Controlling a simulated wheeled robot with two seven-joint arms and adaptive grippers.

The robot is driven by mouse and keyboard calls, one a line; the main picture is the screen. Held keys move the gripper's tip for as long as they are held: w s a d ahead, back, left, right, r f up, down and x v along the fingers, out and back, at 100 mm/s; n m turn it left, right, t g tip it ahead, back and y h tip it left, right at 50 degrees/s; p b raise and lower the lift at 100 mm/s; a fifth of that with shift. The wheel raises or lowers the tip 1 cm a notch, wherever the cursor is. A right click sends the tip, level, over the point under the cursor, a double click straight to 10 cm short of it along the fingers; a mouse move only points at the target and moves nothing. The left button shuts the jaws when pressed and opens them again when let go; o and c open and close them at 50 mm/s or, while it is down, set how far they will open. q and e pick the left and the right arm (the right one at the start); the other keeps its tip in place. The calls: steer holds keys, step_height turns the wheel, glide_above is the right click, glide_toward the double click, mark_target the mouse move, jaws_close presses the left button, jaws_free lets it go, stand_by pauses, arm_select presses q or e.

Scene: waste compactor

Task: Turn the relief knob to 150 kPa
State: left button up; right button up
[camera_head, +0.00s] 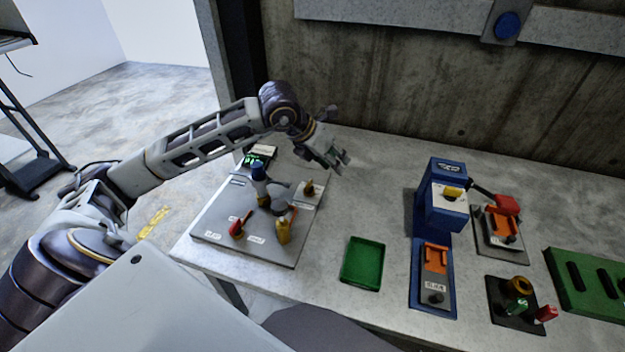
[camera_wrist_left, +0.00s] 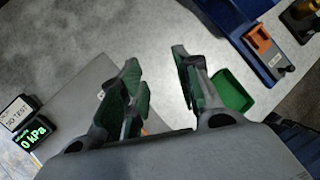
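The grey test plate (camera_head: 215,212) lies at the left of the bench and carries several fittings. A small brass knob (camera_head: 308,187) sits near its right back edge, and a yellow fitting (camera_head: 284,231) stands nearer the front; labels are too small to tell which is the relief knob. The pressure display (camera_head: 257,156) stands behind the plate; in the left wrist view the display (camera_wrist_left: 34,137) reads 0 kPa in green. My left gripper (camera_head: 339,164) hangs above and right of the brass knob, apart from it. In the wrist view its fingers are spread and empty. My right gripper is out of view.
Farther right are a blue press (camera_head: 447,192) and a green block (camera_head: 590,285). The bench behind the tray is clear.

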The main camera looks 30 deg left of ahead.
arm_select(q)
steer(key=s+a+f+n+g+y, duration=0.2)
steer(key=a+n+y, duration=0.2)
steer(key=a, duration=0.4)
steer(key=shift+s+f+n+y, duration=0.15)
steer(key=shift+s+n+y, duration=0.15)
steer(key=shift+y, duration=0.1)
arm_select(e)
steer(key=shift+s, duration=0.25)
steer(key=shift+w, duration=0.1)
arm_select(q)
glide_above(309, 183)
steer(key=s, duration=0.2)
steer(key=f, duration=0.8)
steer(key=shift+s+d+p, duration=0.15)
steer(key=shift+d+p, duration=0.05)
steer(key=shift+p, duration=0.2)
steer(key=x, duration=0.4)
steer(key=shift+w+a+f, duration=0.1)
steer(key=shift+w+f, duration=0.25)
steer(key=shift+f, duration=0.2)
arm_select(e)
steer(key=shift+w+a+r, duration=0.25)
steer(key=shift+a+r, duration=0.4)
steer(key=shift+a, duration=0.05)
